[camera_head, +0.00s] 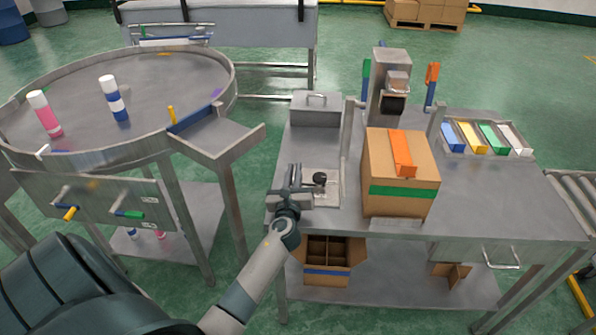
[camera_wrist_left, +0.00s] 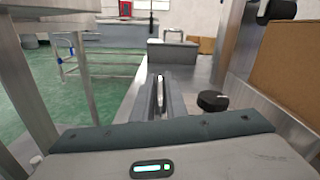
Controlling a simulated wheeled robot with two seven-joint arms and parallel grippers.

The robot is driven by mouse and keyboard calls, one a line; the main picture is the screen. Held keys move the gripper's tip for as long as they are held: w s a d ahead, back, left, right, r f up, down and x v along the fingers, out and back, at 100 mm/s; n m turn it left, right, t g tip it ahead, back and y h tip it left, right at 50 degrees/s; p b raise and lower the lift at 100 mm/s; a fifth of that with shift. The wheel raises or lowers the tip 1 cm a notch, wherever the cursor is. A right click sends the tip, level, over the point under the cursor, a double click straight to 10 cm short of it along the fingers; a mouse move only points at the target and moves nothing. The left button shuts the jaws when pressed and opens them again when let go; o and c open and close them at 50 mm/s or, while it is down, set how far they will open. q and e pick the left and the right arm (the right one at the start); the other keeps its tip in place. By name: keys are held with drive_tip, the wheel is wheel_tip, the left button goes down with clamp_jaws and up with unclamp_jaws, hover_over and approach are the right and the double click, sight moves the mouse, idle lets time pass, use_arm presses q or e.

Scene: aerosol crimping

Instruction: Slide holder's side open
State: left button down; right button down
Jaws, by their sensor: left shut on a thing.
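A light metal plate-like fixture (camera_head: 322,198) lies at the left end of the steel workbench, and a round black knob (camera_head: 319,179) stands on it. I take this to be the holder, but its side is hard to make out. My left gripper (camera_head: 295,180) is at the fixture's left edge, just left of the knob. In the left wrist view its fingers (camera_wrist_left: 160,95) are close together on a thin pale upright piece, and the black knob (camera_wrist_left: 212,100) is just to their right. The gripped piece is mostly hidden by the fingers. My right gripper is not in view.
A cardboard box (camera_head: 400,190) with an orange piece on top stands right of the fixture. A grey lidded box (camera_head: 316,108) stands behind it. A crimping machine (camera_head: 390,80) is further back. A round table (camera_head: 130,80) with cans is at left, across a floor gap.

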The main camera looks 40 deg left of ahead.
use_arm(q)
drive_tip(key=c, duration=1.8)
unclamp_jaws()
drive_tip(key=shift+s+a, duration=0.15)
drive_tip(key=shift+a, duration=0.1)
drive_tip(key=shift+d, duration=0.1)
